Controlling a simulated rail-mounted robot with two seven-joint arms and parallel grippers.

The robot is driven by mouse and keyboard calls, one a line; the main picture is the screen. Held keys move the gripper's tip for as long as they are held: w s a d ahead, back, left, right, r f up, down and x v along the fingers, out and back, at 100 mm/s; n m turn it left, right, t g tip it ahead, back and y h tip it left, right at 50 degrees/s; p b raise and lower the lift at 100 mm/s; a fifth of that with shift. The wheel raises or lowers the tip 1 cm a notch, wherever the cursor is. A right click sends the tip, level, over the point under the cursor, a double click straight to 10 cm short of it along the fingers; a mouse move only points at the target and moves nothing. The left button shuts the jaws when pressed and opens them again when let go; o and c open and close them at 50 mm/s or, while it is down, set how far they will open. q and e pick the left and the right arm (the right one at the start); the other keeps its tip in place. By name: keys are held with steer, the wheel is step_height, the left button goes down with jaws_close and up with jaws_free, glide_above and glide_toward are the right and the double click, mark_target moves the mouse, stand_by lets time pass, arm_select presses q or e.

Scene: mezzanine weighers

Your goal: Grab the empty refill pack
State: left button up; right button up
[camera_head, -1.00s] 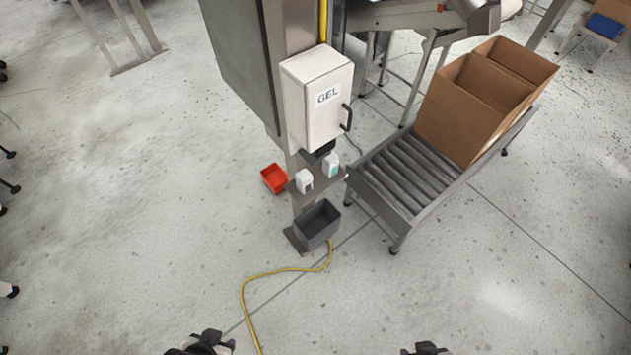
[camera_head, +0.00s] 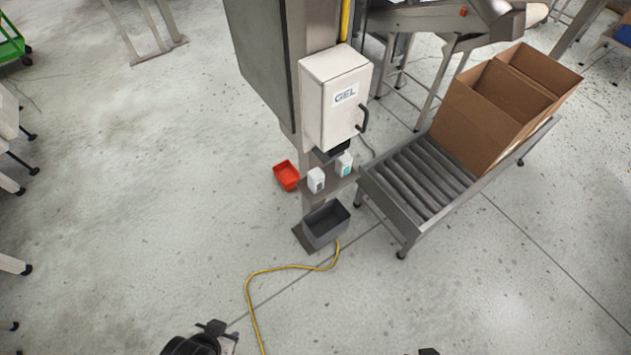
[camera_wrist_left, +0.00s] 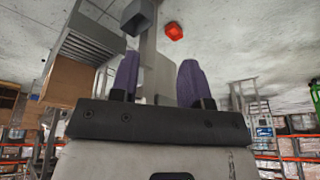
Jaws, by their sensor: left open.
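Two small white packs stand upright on a steel shelf (camera_head: 330,182) under the white GEL dispenser box (camera_head: 335,95). The left pack (camera_head: 317,180) has a dark grey patch and the right pack (camera_head: 344,165) a teal patch. I cannot tell which is empty. My left gripper (camera_head: 217,328) is at the bottom of the head view, well short of the shelf. In the left wrist view its purple fingers (camera_wrist_left: 159,78) are apart with nothing between them. Only the tip of my right gripper (camera_head: 428,351) shows at the bottom edge; its jaws are hidden.
A grey bin (camera_head: 325,224) stands below the shelf, and a red bin (camera_head: 286,175) lies left of the post. A roller conveyor (camera_head: 420,180) with open cardboard boxes (camera_head: 490,110) is at the right. A yellow hose (camera_head: 252,300) crosses the floor.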

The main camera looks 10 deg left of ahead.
stand_by(0.4)
arm_select(q)
steer(key=o, duration=0.8)
steer(key=shift+c, duration=0.2)
